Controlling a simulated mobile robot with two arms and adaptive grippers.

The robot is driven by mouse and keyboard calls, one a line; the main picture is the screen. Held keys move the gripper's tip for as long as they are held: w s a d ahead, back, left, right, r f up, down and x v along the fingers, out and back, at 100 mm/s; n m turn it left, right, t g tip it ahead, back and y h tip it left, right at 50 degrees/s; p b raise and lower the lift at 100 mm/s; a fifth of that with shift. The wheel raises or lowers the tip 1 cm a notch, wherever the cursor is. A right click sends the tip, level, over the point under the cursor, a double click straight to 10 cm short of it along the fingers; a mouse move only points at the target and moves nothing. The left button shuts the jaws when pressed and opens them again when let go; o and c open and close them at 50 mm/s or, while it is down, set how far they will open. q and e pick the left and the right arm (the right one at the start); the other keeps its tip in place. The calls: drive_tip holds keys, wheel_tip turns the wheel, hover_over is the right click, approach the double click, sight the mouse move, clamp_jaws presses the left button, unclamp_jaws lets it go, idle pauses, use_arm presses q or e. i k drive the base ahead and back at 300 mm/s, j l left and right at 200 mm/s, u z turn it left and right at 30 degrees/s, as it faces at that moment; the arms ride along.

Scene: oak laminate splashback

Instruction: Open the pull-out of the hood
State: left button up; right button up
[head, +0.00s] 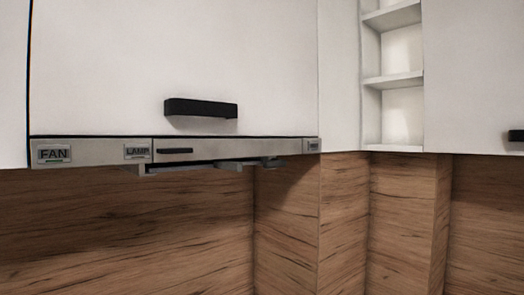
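The hood (100,151) is a thin metal strip under a white cabinet in the head view. Its front carries a FAN label (54,154) at the left end and a LAMP label (138,151) beside the middle panel. The pull-out (235,148) is the middle front panel, with a small dark handle (175,151) near its left end. The panel looks flush with the rest of the strip. Grey parts (215,166) show just below the hood. Neither gripper is in view.
The white cabinet door (110,65) above has a black handle (201,108) close over the hood. Open shelves (393,80) and another white cabinet (470,75) are to the right. The wood splashback (120,235) lies below, with open space in front.

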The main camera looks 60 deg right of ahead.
sight(163, 150)
drive_tip(key=z, duration=1.65)
drive_tip(key=k+l, duration=0.1)
drive_tip(key=l, duration=0.5)
drive_tip(key=k+u, duration=0.05)
